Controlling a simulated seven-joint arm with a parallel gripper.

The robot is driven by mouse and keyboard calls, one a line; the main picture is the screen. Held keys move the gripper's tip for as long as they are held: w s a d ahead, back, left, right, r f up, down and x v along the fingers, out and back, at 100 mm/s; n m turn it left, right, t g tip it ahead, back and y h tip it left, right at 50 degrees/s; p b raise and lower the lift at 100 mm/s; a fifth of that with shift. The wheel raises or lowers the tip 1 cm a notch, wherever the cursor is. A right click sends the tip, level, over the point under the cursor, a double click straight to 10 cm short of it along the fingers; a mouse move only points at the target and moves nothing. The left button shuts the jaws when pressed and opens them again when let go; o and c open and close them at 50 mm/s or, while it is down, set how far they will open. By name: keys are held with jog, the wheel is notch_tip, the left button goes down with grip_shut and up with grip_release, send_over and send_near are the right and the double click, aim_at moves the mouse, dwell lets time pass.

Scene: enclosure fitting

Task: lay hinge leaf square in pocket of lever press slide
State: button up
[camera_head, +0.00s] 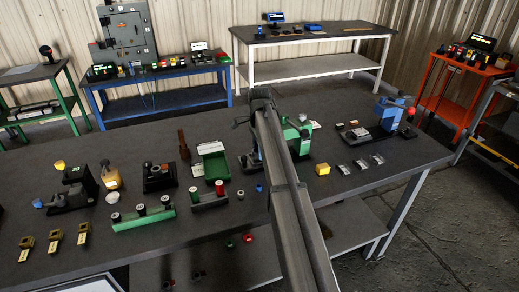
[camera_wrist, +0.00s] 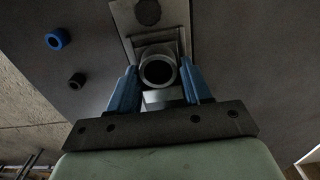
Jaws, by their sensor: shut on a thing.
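In the wrist view my gripper (camera_wrist: 158,76) has its two blue fingers closed on a grey metal piece (camera_wrist: 146,84) with a round, dark-bored end. Whether this is the hinge leaf I cannot tell for sure. A pale flat face (camera_wrist: 163,97) shows just below it, between the fingers. Beyond the fingertips is a light metal plate (camera_wrist: 124,16) with a dark round part on it. In the head view my arm hides the gripper and partly covers a green bench device (camera_head: 303,143). A blue device with a red-knobbed lever (camera_head: 388,114) stands to the right. The pocket is not discernible.
A blue ring (camera_wrist: 57,39) and a black ring (camera_wrist: 77,80) lie left of the gripper. Several small metal plates (camera_head: 361,164) and a yellow block (camera_head: 322,169) lie right of my arm.

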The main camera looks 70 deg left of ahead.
jog(key=shift+f, duration=0.4)
dwell(0.8)
jog(key=shift+r, duration=0.45)
dwell(0.3)
jog(key=shift+s+a, duration=0.1)
dwell(0.4)
jog(key=shift+f, duration=0.5)
dwell(1.0)
jog(key=shift+r, duration=0.45)
jog(key=o, duration=1.3)
notch_tip(320, 180, up, 14)
jog(key=shift+f, duration=0.1)
dwell(0.7)
